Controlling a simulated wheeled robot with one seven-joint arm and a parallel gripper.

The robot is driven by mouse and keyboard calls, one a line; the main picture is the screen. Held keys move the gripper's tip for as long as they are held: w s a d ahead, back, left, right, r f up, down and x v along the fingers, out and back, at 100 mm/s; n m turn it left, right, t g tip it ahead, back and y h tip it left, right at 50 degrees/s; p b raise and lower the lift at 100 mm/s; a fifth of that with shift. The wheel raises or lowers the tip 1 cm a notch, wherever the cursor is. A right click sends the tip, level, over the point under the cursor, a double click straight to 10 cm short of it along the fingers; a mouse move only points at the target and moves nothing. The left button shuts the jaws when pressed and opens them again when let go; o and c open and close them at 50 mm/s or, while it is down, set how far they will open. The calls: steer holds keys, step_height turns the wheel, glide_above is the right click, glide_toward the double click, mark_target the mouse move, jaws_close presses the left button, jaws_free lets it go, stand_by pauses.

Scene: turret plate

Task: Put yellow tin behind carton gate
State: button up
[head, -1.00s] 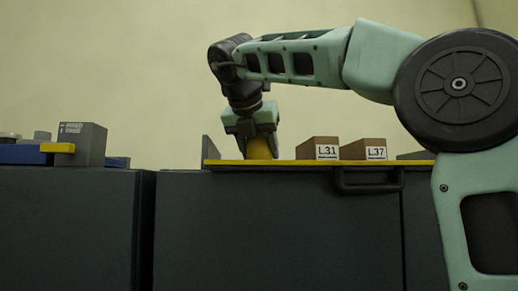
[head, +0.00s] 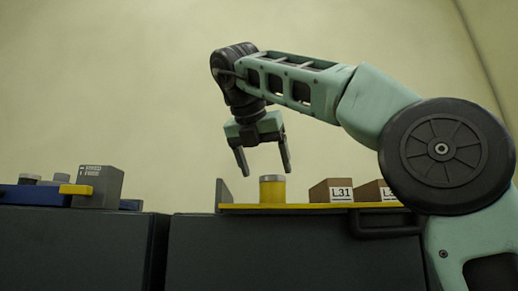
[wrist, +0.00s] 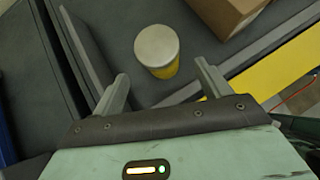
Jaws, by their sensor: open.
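The yellow tin (head: 272,191) stands upright behind the yellow front edge, left of the cartons, with a grey lid. In the wrist view the tin (wrist: 157,47) is seen from above, beyond my fingertips. One brown carton (head: 329,191) labelled L31 stands to its right with a gap between. A second carton (head: 371,192) stands further right, partly hidden by my arm. My gripper (head: 264,172) is open and empty, above the tin and apart from it; both fingers also show in the wrist view (wrist: 160,75). Which cartons form the gate is not marked.
A grey upright plate (head: 223,193) stands just left of the tin. A yellow strip (head: 290,209) runs along the front edge, above a dark handle (head: 385,224). At far left are a grey block (head: 98,187) and a blue tray (head: 35,195) on another cabinet.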

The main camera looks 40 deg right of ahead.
steer(key=v, duration=0.4)
steer(key=shift+s+a+r+p, duration=0.1)
steer(key=shift+a+r+p, duration=0.1)
steer(key=shift+p, duration=0.1)
stand_by(0.4)
